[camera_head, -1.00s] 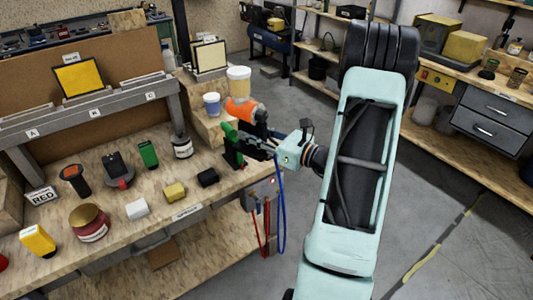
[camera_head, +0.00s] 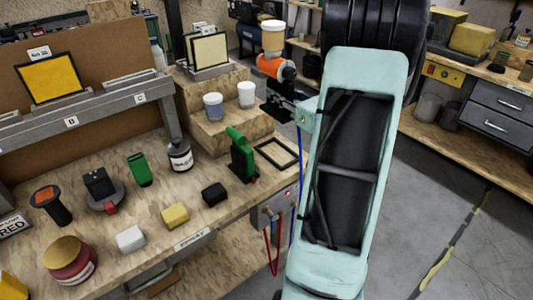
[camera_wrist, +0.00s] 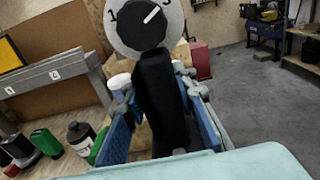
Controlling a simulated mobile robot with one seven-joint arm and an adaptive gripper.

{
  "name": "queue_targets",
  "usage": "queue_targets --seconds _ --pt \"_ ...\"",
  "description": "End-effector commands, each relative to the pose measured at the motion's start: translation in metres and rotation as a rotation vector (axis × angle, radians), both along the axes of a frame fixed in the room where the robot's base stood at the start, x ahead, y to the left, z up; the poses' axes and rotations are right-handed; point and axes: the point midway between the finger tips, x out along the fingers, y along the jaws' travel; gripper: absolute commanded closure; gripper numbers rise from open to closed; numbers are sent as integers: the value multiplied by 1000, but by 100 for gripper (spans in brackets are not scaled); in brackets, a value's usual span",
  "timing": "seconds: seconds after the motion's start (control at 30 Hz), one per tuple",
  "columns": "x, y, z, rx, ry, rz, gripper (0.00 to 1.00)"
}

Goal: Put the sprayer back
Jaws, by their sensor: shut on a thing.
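The sprayer (camera_head: 275,67) has an orange body and a pale cup on top. My gripper (camera_head: 283,103) is shut on it and holds it up in the air, beyond the right end of the workbench's wooden steps in the picture. In the wrist view, the sprayer's black handle (camera_wrist: 163,100) stands between the blue fingers of my gripper (camera_wrist: 160,115). A round grey dial with numbers 1 and 3 (camera_wrist: 122,28) shows above it. The arm hides part of the area behind the gripper.
Wooden steps (camera_head: 215,137) carry two white cups (camera_head: 213,106) and a framed panel (camera_head: 209,50). A green tool (camera_head: 241,155) stands on the bench beside an empty black square outline (camera_head: 262,152). Several small items crowd the bench front. The floor at right is clear.

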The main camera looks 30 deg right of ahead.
Motion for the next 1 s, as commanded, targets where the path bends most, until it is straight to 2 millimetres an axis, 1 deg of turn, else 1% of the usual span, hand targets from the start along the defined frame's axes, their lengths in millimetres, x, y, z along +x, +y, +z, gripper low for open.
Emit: queue_targets --seconds 0.03,0.2,0.3,0.47,0.57,0.7,0.8,1.0 --pt "-1 -1 -19 -3 -6 -1 83" --pt "-1 -1 -45 -4 -7 -1 83" --pt "0 -1 -54 -4 -7 -1 83" --pt "0 -1 -63 -3 -6 0 83" --pt "-1 -1 -78 1 -4 -1 83" --pt "-1 -1 -102 0 -4 0 83" --pt "-1 -1 -115 -1 -4 0 83" --pt "-1 -1 -127 -2 -6 -1 83"
